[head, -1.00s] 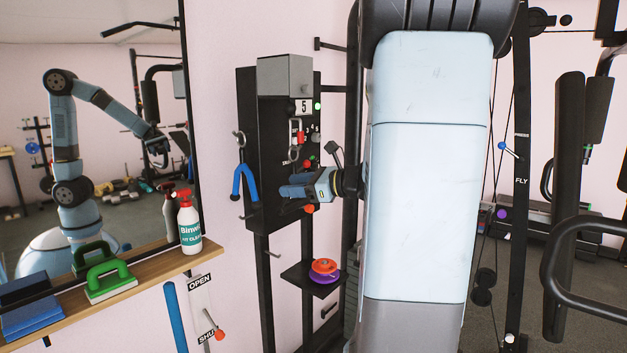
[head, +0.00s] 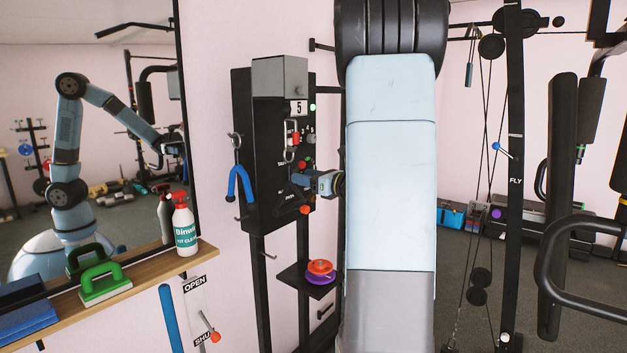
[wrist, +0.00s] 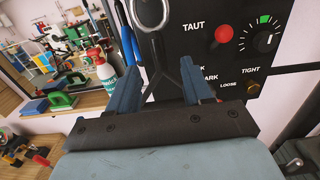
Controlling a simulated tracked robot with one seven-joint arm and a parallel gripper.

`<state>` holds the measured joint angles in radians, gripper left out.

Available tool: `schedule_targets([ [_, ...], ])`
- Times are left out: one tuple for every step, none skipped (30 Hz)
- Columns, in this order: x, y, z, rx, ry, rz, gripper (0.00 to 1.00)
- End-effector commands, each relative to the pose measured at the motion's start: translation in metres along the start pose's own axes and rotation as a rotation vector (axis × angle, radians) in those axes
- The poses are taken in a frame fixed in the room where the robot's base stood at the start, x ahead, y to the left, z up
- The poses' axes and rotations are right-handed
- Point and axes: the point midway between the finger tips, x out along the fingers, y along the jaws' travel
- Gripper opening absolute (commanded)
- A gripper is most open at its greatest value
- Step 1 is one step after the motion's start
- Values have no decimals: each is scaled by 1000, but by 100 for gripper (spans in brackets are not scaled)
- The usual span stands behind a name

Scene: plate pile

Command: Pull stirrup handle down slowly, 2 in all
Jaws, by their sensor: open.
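The black stirrup handle (head: 290,197) hangs on the front of the dark panel (head: 262,215), below a metal carabiner (head: 289,155). In the wrist view its dark forked top (wrist: 178,80) shows between my finger lines, below a silver ring (wrist: 150,14); its lower part is hidden by my gripper body. My gripper (head: 312,181) is open, just right of the handle in the head view, fingers toward the panel. In the wrist view my gripper's (wrist: 157,72) two blue fingers stand apart with nothing clamped. I cannot tell whether they touch the handle.
A blue forked strap (head: 239,183) hangs left of the handle. A shelf (head: 300,282) with coloured discs juts out below. A spray bottle (head: 185,228) stands on the left ledge.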

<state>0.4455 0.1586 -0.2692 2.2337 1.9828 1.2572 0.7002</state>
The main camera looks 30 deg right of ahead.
Motion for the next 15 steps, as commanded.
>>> schedule_targets([
  [5,0,0,0,0,1,50],
  [7,0,0,0,0,1,50],
  [10,1,0,0,0,1,50],
  [13,1,0,0,0,2,50],
  [15,1,0,0,0,3,50],
  [18,1,0,0,-1,3,50],
  [21,1,0,0,0,3,50],
  [23,1,0,0,0,2,50],
  [26,0,0,0,0,1,50],
  [29,0,0,0,0,1,50],
  [31,0,0,0,0,0,50],
  [34,0,0,0,0,0,50],
  [36,0,0,0,0,1,50],
  [39,0,0,0,0,1,50],
  [42,1,0,0,0,2,50],
])
